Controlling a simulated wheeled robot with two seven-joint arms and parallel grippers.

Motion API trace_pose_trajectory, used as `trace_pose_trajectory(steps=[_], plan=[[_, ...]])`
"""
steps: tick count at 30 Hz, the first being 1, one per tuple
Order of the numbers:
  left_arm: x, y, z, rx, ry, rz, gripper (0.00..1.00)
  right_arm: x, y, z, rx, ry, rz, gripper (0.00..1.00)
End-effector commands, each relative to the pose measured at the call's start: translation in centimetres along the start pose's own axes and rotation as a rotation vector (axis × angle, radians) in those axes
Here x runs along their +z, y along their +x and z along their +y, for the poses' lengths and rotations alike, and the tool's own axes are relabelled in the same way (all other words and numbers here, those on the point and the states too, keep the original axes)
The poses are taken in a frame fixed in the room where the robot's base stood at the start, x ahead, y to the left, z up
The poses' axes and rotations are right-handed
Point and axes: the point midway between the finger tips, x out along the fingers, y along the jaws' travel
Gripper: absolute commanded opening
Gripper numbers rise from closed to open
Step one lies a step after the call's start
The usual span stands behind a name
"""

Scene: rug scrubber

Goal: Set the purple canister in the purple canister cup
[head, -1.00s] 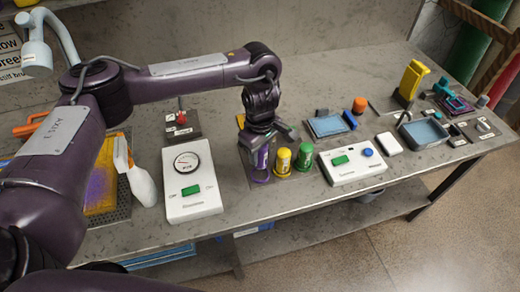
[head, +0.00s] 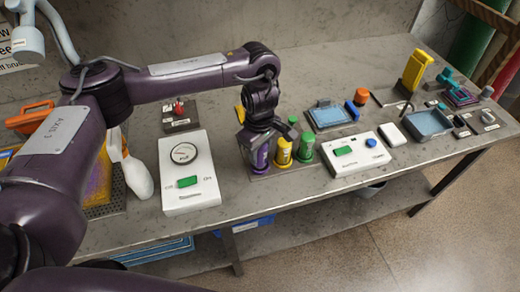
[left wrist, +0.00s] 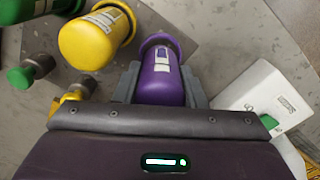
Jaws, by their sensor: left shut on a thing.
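My left gripper (head: 257,139) points down and is shut on the purple canister (head: 260,156), which stands upright at the left end of a row with a yellow canister and a green one. In the left wrist view the purple canister (left wrist: 162,82) lies between both grey fingers. A purple rim (left wrist: 158,40), apparently the purple canister cup, shows at its far end. The canister looks in line with this rim, but I cannot tell whether it is fully seated. The cup is mostly hidden by the canister. My right gripper is out of view.
The yellow canister (head: 283,151) and green canister (head: 306,147) stand close to the right of the gripper. A white gauge box (head: 200,193) is to the left, and a white switch box (head: 352,154) is to the right. The bench's front edge is near.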

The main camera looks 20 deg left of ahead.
Motion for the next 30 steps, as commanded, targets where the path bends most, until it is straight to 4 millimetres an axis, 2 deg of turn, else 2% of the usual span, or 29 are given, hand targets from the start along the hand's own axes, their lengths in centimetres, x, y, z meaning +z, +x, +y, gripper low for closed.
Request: trace_pose_trajectory(steps=[29, 30], plan=[[0.0, 1.4, 0.0, 0.0, 0.0, 0.0, 0.17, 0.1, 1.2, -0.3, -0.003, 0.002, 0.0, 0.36], [0.0, 1.2, 0.0, 0.001, 0.0, 0.0, 0.42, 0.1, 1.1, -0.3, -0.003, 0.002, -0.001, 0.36]])
